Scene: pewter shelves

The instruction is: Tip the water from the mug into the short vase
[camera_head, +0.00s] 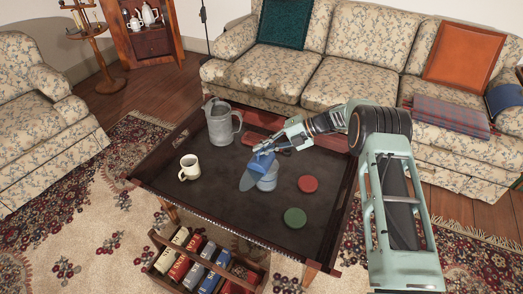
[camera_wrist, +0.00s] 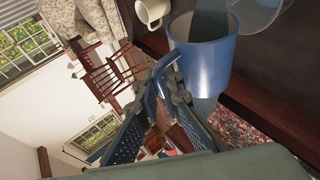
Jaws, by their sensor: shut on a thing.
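My gripper (camera_head: 277,148) is shut on the handle of the blue mug (camera_head: 262,162), which also fills the top middle of the wrist view (camera_wrist: 205,62). The mug is held above the dark table, at the upper left of a short clear vase (camera_head: 268,182) and overlapping it in the head view. Part of a clear glass rim, seemingly the vase, shows at the top right of the wrist view (camera_wrist: 262,14). A flat grey-blue shape (camera_head: 248,182) lies left of the vase; I cannot tell what it is. The mug's exact tilt and any water inside are unclear.
On the table (camera_head: 225,205) stand a grey pitcher (camera_head: 221,124) and a cream mug (camera_head: 189,168). A red disc (camera_head: 307,184) and a green disc (camera_head: 295,217) lie to the right. A raised rim edges the table. A crate of books (camera_head: 203,268) is below its front.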

